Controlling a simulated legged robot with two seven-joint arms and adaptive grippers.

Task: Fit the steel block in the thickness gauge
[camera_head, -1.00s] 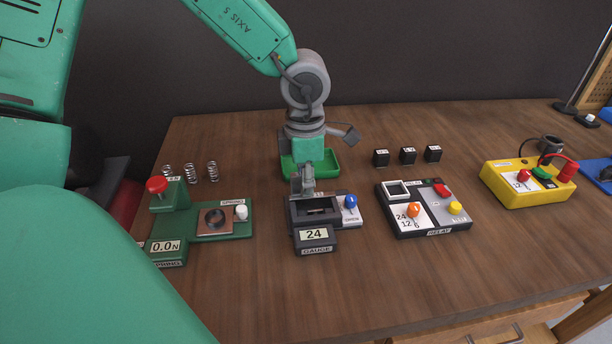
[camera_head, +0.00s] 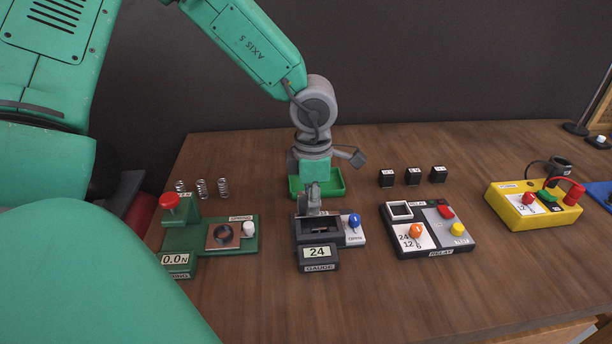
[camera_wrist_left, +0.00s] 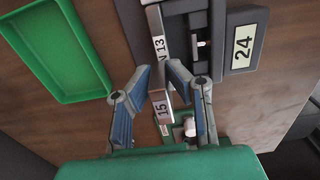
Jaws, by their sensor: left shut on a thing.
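My left gripper (camera_head: 313,210) is just over the back of the dark thickness gauge (camera_head: 318,257), pointing down. In the left wrist view, its blue-padded fingers (camera_wrist_left: 163,75) are closed on the steel block (camera_wrist_left: 160,48), a narrow metal bar with "13" and "15" on its faces. The block lies along the gauge's edge in that view, near the open slot (camera_wrist_left: 198,45). I cannot tell whether it touches the gauge. The gauge's display (camera_wrist_left: 243,46) reads 24. A blue knob (camera_head: 354,221) stands on a pale plate at the gauge's right. My right gripper is out of view.
An empty green tray (camera_head: 335,190) lies behind the gauge. A green spring tester (camera_head: 185,242) stands left, with several springs (camera_head: 202,188) behind it. A relay station (camera_head: 432,240), small black blocks (camera_head: 413,176) and a yellow meter (camera_head: 515,212) are to the right. The table's front is clear.

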